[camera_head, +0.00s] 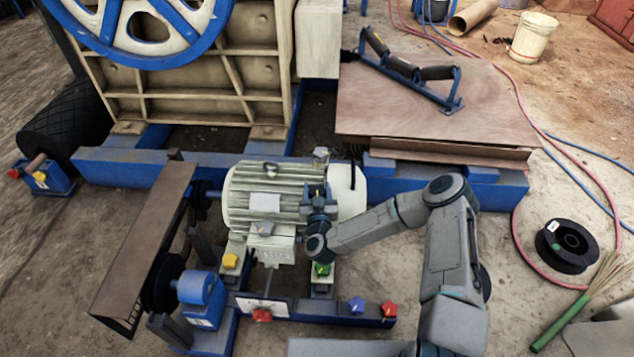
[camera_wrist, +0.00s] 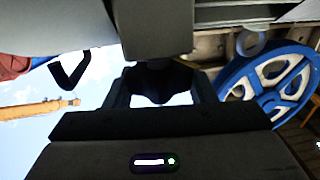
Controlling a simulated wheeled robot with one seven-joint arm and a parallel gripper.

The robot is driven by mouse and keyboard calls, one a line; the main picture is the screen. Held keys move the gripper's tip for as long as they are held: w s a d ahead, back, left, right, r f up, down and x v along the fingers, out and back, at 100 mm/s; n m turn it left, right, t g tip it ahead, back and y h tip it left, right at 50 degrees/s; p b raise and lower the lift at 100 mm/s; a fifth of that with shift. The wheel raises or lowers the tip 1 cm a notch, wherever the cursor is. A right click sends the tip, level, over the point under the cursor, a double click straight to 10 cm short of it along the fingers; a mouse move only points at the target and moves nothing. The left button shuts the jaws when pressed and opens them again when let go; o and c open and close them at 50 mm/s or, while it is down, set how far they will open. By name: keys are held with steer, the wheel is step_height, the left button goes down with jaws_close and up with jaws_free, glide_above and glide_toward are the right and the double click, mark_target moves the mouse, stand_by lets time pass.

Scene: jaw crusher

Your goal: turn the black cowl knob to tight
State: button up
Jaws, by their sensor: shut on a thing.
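A dark, lobed knob (camera_wrist: 160,84) sits between the two fingers of my gripper (camera_wrist: 160,92) in the wrist view; I take it to be the black cowl knob. My gripper is shut on it. In the head view, my gripper (camera_head: 318,196) is at the right part of the pale ribbed motor (camera_head: 250,200), beside the cream end cowl (camera_head: 350,188). The knob is hidden there behind my gripper. Its turn position and any tight mark cannot be seen.
Below the motor are a yellow knob (camera_head: 230,260), a green knob (camera_head: 322,269), a red knob (camera_head: 262,315) and a blue knob (camera_head: 356,306). A brown belt guard (camera_head: 145,250) stands left. The blue crusher frame (camera_head: 120,165) is behind. Ground at right holds a black reel (camera_head: 566,246).

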steer(key=m+h+p, duration=0.1)
steer(key=h, duration=0.1)
steer(key=m+h+p, duration=0.1)
steer(key=m+h, duration=0.1)
steer(key=h, duration=0.1)
steer(key=shift+a+r+m+h, duration=0.15)
steer(key=shift+r+m+h, duration=0.05)
steer(key=shift+m+h, duration=0.1)
steer(key=m+g+h+p, duration=0.2)
steer(key=m+h, duration=0.1)
steer(key=h, duration=0.1)
steer(key=shift+f+h, duration=0.1)
steer(key=shift+h, duration=0.2)
steer(key=shift+m+h, duration=0.3)
steer(key=shift+m, duration=0.1)
steer(key=shift+f+g+h+p, duration=0.1)
steer(key=shift+g+h+p, duration=0.2)
steer(key=shift+g, duration=0.1)
steer(key=shift+d, duration=0.2)
steer(key=o, duration=1)
steer(key=shift+w, duration=0.1)
steer(key=shift+a, duration=0.15)
